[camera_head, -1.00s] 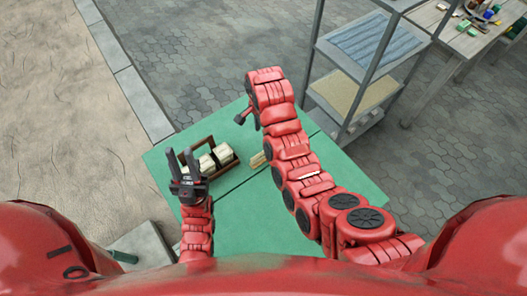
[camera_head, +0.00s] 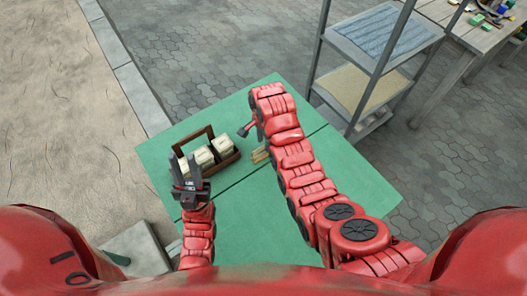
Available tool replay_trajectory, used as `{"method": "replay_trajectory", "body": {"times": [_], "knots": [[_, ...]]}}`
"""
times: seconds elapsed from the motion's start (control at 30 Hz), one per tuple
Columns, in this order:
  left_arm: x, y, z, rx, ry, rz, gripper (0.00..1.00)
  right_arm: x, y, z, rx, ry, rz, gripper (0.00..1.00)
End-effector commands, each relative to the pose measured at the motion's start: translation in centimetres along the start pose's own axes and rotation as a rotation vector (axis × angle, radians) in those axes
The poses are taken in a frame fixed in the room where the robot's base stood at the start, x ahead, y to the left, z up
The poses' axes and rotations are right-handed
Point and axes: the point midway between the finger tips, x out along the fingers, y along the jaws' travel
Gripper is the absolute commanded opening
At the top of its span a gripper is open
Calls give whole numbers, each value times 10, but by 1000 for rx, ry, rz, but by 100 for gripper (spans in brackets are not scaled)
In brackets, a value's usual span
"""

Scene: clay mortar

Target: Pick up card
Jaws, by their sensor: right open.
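A wooden carrier with a handle stands on the green table and holds several pale cream blocks or bundles (camera_head: 222,145); its wooden rim (camera_head: 228,160) shows.
The green table (camera_head: 245,225) is largely clear in front and at the right. A grey metal shelf (camera_head: 372,75) stands behind it at the right. A wooden table (camera_head: 462,35) with small coloured items is at the far right. Sand lies left, paving behind.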

Motion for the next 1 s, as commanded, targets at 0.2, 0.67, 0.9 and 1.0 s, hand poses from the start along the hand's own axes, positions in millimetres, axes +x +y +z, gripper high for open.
{"method": "replay_trajectory", "body": {"times": [0.2, 0.67, 0.9, 1.0], "knots": [[14, -1, -2, 0, 0, 0, 30, 22, -2, 0, 0, 0, 2, 41], [15, -1, -3, 0, 0, 0, 30, 35, -3, 0, 0, 1, -2, 36], [15, -1, -3, 0, 0, 0, 30, 35, -2, 0, 0, 0, -1, 0], [15, -1, -3, 0, 0, 0, 30, 35, -2, 0, 0, 0, -1, 0]]}}
